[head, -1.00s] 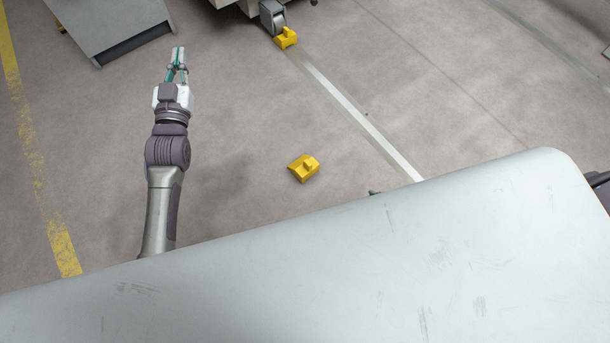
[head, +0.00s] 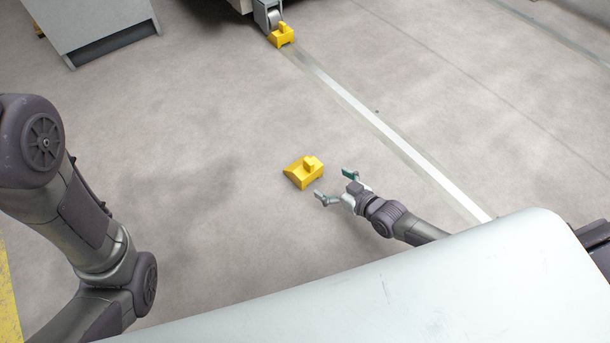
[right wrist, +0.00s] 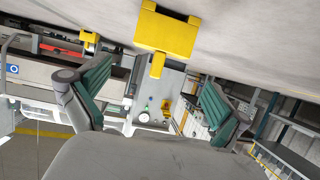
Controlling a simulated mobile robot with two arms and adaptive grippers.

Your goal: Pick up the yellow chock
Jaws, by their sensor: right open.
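A yellow chock (head: 303,172) lies on the floor in the middle of the head view, apart from other things. My right gripper (head: 334,185) is open and empty just to the right of it, with its fingers pointing toward it. In the right wrist view the chock (right wrist: 166,32) shows at the top centre, ahead of and between the two green-padded fingers (right wrist: 155,98). No finger is seen touching it. A second yellow chock (head: 281,35) sits against a caster wheel at the top of the head view. My left arm shows at the left, but its gripper is out of view.
A caster wheel (head: 268,14) and a grey cabinet (head: 95,28) stand at the far side. A white floor line (head: 400,148) runs diagonally right of the near chock. The floor around that chock is clear.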

